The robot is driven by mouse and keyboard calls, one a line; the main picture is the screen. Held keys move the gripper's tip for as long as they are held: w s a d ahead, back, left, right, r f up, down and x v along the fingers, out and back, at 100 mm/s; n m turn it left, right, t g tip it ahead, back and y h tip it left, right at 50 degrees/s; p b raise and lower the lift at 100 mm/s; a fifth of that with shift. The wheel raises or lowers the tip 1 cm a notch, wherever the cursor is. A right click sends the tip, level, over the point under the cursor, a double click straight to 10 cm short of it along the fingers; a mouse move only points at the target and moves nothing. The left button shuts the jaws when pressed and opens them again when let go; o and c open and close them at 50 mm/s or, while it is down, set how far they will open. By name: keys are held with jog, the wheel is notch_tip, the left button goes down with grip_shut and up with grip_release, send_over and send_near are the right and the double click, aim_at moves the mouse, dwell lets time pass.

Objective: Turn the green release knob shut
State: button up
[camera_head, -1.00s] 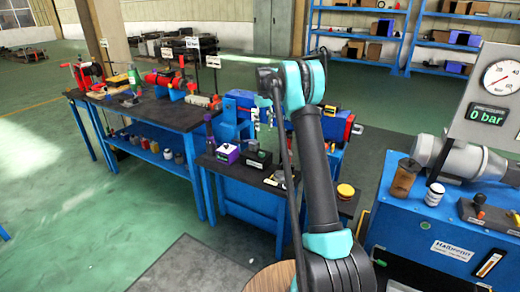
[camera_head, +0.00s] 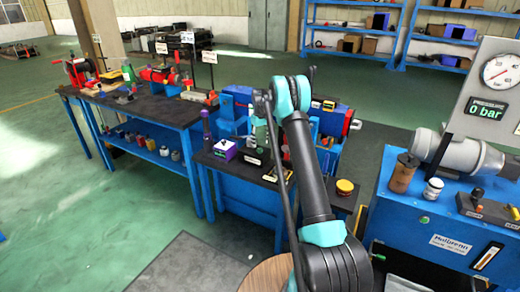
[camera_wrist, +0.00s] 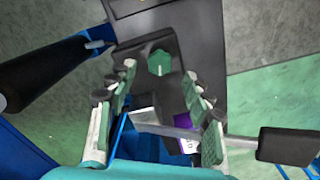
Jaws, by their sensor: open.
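The green release knob (camera_wrist: 160,63) shows in the wrist view, with a pale line on its face. It sits on a dark block (camera_wrist: 143,50) on the bench. My gripper (camera_wrist: 158,82) is open, with its two fingers spread to the left and right below the knob in the picture. No finger visibly touches it. In the head view my gripper (camera_head: 262,125) is over the small dark bench, partly hidden by my arm. I cannot make out the knob clearly there.
A purple box (camera_head: 225,150) stands on the bench close to my gripper. In the wrist view a flat grey bar with a black handle (camera_wrist: 288,147) crosses below the fingers. A blue console (camera_head: 430,225) stands at right, and its display reads 0 bar.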

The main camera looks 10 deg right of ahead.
aim_at(260, 150)
jog(key=shift+f, duration=2.35)
jog(key=c, duration=1.2)
